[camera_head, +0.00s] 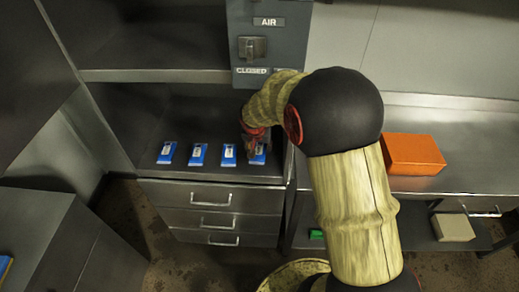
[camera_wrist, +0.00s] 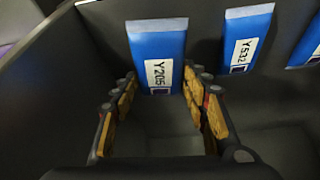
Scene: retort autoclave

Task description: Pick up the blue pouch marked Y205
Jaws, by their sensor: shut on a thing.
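The blue pouch marked Y205 (camera_wrist: 158,45) has a white label and sits between the two fingers of my gripper (camera_wrist: 160,88) in the wrist view. The fingers close on its sides near the lower end. In the head view my gripper (camera_head: 256,146) is over the rightmost pouch (camera_head: 258,158) of a row on the metal shelf (camera_head: 215,173), and hides part of it. I cannot tell whether the pouch is clear of the shelf.
A blue pouch marked Y532 (camera_wrist: 246,38) lies beside Y205; further pouches (camera_head: 197,154) lie to the left in the head view. A grey AIR panel (camera_head: 262,45) hangs above. An orange box (camera_head: 412,154) is on the right counter. Drawers (camera_head: 215,215) are below.

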